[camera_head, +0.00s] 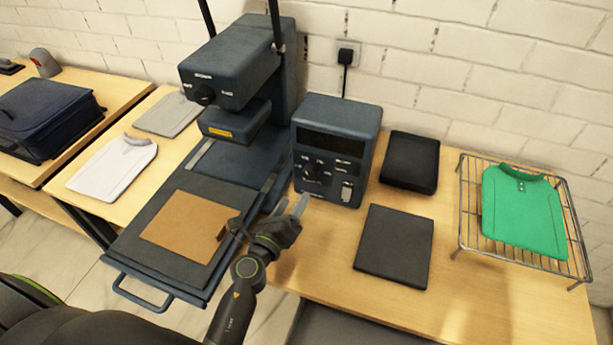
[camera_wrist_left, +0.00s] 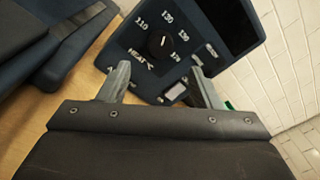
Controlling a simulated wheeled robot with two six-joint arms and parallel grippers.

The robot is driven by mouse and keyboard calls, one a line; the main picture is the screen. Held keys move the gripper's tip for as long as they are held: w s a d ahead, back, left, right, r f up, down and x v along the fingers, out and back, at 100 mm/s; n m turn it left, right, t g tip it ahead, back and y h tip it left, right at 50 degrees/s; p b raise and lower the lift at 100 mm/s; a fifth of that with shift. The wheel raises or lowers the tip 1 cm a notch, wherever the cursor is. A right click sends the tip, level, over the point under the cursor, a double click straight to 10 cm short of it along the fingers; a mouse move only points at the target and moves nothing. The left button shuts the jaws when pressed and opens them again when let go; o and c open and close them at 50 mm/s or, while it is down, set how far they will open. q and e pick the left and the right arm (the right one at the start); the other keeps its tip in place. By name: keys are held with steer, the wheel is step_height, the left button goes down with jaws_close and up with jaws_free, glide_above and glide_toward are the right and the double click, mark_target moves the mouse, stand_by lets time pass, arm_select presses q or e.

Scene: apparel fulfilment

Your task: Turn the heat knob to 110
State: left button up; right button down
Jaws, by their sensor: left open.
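The heat knob (camera_wrist_left: 160,42) is a round black dial with a white mark on the dark blue control box (camera_head: 338,124). The wrist view shows the word HEAT and printed numbers around it, with 110 at its upper left. I cannot tell surely which number the mark faces. In the head view the knob (camera_head: 311,172) sits on the box's front face. My left gripper (camera_head: 291,205) is in front of the box, low and close to its face. In the wrist view its two fingers (camera_wrist_left: 160,74) are apart, with nothing between them, short of the knob. My right gripper is out of view.
A heat press (camera_head: 240,62) stands left of the box, its lower plate (camera_head: 150,262) pulled out with a brown sheet (camera_head: 188,226) on it. Two dark pads (camera_head: 395,246) lie right of the box. A wire rack (camera_head: 470,215) holds a green shirt (camera_head: 522,212).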

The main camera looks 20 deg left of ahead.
mark_target(309, 177)
arm_select(q)
steer(key=w, duration=0.5)
steer(key=w+d, duration=0.1)
steer(key=w, duration=0.2)
steer(key=shift+w, duration=0.3)
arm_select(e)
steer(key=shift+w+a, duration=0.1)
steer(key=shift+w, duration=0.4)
arm_select(q)
steer(key=c, duration=1)
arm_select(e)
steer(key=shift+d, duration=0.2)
arm_select(q)
steer(key=n+b, duration=0.1)
steer(key=n, duration=0.4)
steer(key=shift+f+n, duration=0.15)
steer(key=shift+n, duration=0.25)
steer(key=n+b, duration=0.1)
steer(key=n, duration=0.5)
steer(key=shift+t, duration=0.4)
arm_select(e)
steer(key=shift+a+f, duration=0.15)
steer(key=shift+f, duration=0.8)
arm_select(q)
steer(key=shift+n, duration=0.4)
